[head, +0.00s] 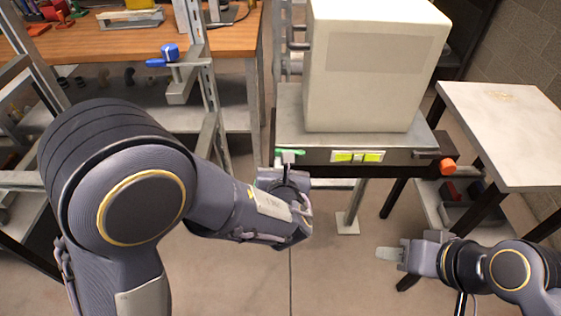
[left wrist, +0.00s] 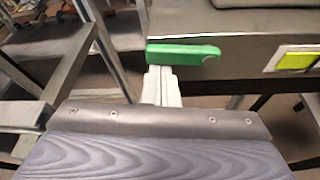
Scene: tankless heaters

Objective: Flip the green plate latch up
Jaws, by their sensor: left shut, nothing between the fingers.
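The green plate latch (head: 290,152) is on the left end of the dark front edge of the stand under the beige box. In the left wrist view the green latch (left wrist: 183,54) lies flat, its long side level. My left gripper (head: 289,160) is shut with nothing between its fingers. Its fingertips (left wrist: 161,72) are just below the latch's left part; I cannot tell whether they touch it. My right gripper (head: 390,254) is at the lower right, away from the latch, and its fingers look together.
A beige box (head: 372,70) stands on the stand. Yellow-green labels (head: 357,156) and an orange knob (head: 447,166) are on the front edge. A wooden workbench (head: 130,42) is at the back left, a metal rack with a blue clamp (head: 168,54) before it. A pale table (head: 505,130) stands at the right.

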